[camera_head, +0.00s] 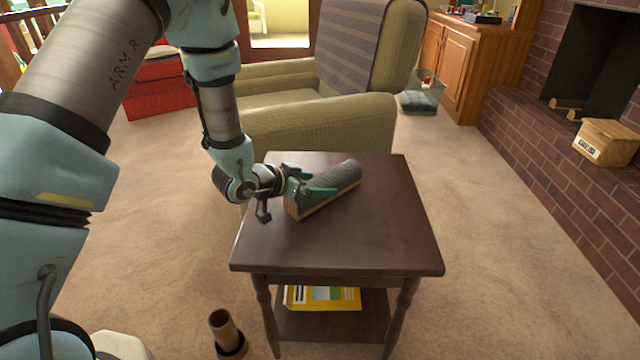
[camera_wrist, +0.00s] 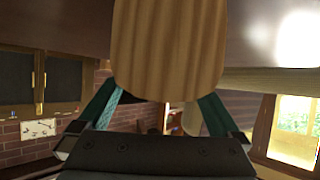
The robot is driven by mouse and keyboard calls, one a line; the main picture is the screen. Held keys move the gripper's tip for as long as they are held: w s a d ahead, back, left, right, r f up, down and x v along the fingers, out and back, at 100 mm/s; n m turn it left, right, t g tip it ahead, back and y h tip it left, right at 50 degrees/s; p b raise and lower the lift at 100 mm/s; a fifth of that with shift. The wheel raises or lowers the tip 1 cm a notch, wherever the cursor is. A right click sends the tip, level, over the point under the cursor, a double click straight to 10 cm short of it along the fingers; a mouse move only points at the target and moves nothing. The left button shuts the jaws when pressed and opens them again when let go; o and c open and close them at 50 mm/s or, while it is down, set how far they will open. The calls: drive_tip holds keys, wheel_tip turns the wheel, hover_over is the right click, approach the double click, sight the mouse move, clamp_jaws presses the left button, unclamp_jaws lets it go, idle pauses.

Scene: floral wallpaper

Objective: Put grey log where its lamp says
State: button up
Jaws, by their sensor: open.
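The grey log (camera_head: 345,179), dark grey on top with a pale wood underside, lies slantwise on the dark wooden side table (camera_head: 380,235). My gripper (camera_head: 310,183) is at the log's left end, with its teal fingers spread. In the wrist view, the log's ribbed pale end (camera_wrist: 168,50) fills the upper middle, and my open fingers (camera_wrist: 157,96) reach up toward its two sides. I cannot tell whether they touch it. No lit lamp can be made out on the log or around it.
A green armchair (camera_head: 325,115) stands right behind the table. A brown cylinder (camera_head: 223,328) stands on the floor at front left. Carpet right of the table is clear.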

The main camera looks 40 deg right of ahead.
drive_tip(key=w+v, duration=0.1)
drive_tip(key=v, duration=0.9)
drive_tip(key=shift+s+a+p, duration=0.25)
drive_tip(key=shift+s+p, duration=0.1)
drive_tip(key=shift+s, duration=0.15)
